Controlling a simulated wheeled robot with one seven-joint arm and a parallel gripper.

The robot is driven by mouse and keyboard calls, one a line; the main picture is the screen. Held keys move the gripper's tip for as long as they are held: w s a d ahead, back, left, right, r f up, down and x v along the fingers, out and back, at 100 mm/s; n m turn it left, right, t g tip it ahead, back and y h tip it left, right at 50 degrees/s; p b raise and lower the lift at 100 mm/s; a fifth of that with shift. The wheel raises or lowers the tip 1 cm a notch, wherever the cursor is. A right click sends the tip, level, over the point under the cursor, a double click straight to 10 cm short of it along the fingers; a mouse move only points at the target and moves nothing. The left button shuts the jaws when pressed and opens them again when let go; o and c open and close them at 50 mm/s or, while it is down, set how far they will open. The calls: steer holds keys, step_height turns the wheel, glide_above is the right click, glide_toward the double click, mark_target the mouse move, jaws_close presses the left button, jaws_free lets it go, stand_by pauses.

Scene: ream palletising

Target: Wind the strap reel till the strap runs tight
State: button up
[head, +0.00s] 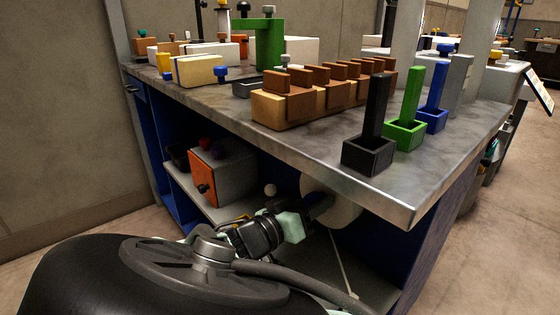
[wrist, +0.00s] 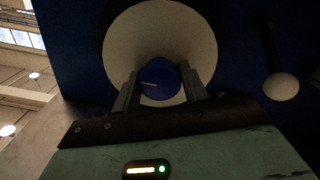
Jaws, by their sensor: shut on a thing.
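The strap reel (wrist: 122,38) is a cream disc with a blue hub knob (wrist: 160,78) at its middle, against a dark blue panel in the wrist view. A short pale line marks the knob. My gripper (wrist: 163,84) is shut on the blue knob, one finger on each side. In the head view the reel (head: 345,212) sits under the workbench top, partly hidden by my gripper (head: 318,207). A thin pale strap (head: 343,262) appears to run down below the reel; I cannot tell whether it is tight.
The workbench top (head: 440,178) overhangs my arm. It carries a black holder (head: 368,156), a green holder (head: 405,134) and brown blocks (head: 290,108). An orange-fronted box (head: 203,178) stands on the lower shelf. A pale ball (wrist: 281,87) sits right of the reel.

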steer(key=shift+s+a+f+m, duration=0.1)
steer(key=shift+m, duration=0.4)
steer(key=o, duration=1.4)
